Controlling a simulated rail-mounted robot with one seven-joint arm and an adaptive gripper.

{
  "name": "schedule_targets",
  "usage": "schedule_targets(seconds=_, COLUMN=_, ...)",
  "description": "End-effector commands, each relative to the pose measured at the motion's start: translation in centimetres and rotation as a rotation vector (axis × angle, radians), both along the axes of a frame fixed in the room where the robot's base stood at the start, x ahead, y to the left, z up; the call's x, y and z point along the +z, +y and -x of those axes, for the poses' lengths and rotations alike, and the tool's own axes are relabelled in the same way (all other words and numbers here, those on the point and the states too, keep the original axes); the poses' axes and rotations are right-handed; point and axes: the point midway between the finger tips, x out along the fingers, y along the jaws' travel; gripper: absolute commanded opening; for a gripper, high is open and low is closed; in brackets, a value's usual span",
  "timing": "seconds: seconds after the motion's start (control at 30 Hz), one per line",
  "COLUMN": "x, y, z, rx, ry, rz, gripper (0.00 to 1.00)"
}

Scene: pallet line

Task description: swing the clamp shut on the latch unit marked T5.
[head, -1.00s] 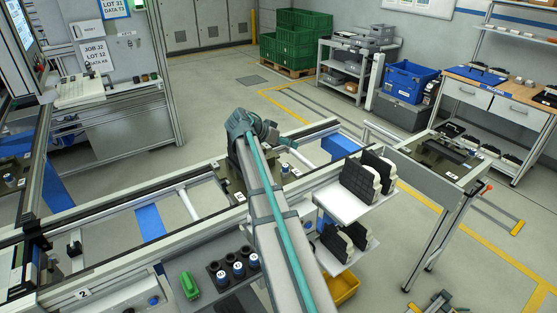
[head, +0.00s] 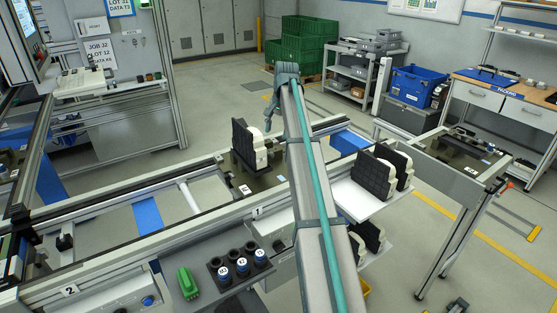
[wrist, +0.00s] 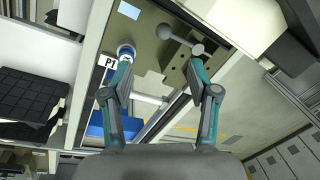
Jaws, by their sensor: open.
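No mark T5 can be read in either view. In the wrist view, a grey bar with a rounded knob at each end (wrist: 180,39) lies over an olive plate (wrist: 150,50), beside a brown block with holes (wrist: 177,66); I cannot tell if this is the clamp. A round blue-and-white piece (wrist: 126,50) stands next to a white P1 label. My gripper (wrist: 155,76) is open and empty, its left fingertip just below the round piece, its right fingertip near the block. In the head view my gripper (head: 272,118) hangs over the line, behind a black ribbed block (head: 243,145); its fingers are small there.
A white shelf (head: 357,202) with black blocks stands right of my arm. Capped cylinders sit in a black holder (head: 238,270) beside a green piece (head: 188,284). A second station (head: 462,150) lies at the right. A black ribbed block (wrist: 28,95) shows left in the wrist view.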

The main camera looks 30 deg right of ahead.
Motion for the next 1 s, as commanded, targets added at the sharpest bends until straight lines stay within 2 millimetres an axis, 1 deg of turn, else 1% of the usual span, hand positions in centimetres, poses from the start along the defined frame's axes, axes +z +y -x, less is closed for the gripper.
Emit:
schedule_targets(seconds=0.03, x=0.0, y=0.3, z=-0.4, rx=0.017, ry=-0.005, rz=-0.020, gripper=0.60)
schedule_targets(seconds=0.13, x=0.0, y=0.8, z=-0.5, rx=0.034, ry=-0.010, rz=-0.040, gripper=0.60)
schedule_targets(seconds=0.27, x=-1.0, y=1.0, z=-0.6, rx=0.035, ry=-0.010, rz=-0.042, gripper=0.60)
schedule_targets(seconds=0.37, x=-2.3, y=1.2, z=-0.7, rx=0.034, ry=-0.009, rz=-0.041, gripper=0.60)
schedule_targets(seconds=0.7, x=-7.9, y=1.8, z=-1.6, rx=0.033, ry=-0.008, rz=-0.040, gripper=0.60)
schedule_targets(seconds=0.9, x=-9.8, y=2.0, z=-1.9, rx=0.033, ry=-0.009, rz=-0.039, gripper=0.60)
schedule_targets(seconds=1.0, x=-10.2, y=2.0, z=-2.0, rx=0.033, ry=-0.011, rz=-0.038, gripper=0.60)
